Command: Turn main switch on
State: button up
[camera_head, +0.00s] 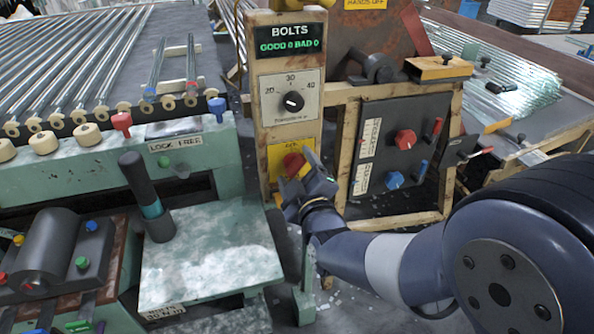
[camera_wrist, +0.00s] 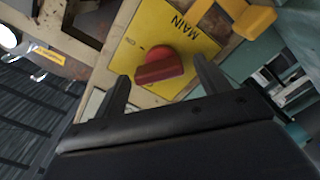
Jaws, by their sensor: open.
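The main switch is a red rotary knob (camera_head: 292,164) on a yellow plate (camera_head: 277,157) low on the wooden post of the BOLTS panel. In the wrist view the red knob (camera_wrist: 160,66) sits on the yellow plate (camera_wrist: 178,30) marked MAIN. My gripper (camera_head: 308,178) is right in front of the knob and hides part of it and of the plate. In the wrist view my gripper (camera_wrist: 160,85) has its two fingers spread, one on each side of the knob with gaps between. Whether the fingertips reach the knob's depth is unclear.
Above the switch are a black dial (camera_head: 292,101) and the BOLTS display (camera_head: 290,46). A dark panel (camera_head: 385,190) with red and blue knobs stands close to the right. A green bench (camera_head: 205,255) with a dark upright handle (camera_head: 146,195) is at the left.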

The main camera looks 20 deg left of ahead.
jog(key=shift+c, duration=0.4)
jog(key=c, duration=0.9)
jog(key=shift+m+b, duration=0.3)
jog(key=shift+b, duration=0.15)
jog(key=shift+f+m+b, duration=0.2)
jog(key=shift+m+b, duration=0.7)
jog(key=shift+b, duration=0.15)
jog(key=m+b, duration=0.2)
jog(key=shift+d+m+b, duration=0.1)
jog(key=shift+m+b, duration=0.2)
jog(key=m+b, duration=0.4)
jog(key=m, duration=0.1)
jog(key=shift+w+d+r, duration=0.1)
jog(key=o, duration=1)
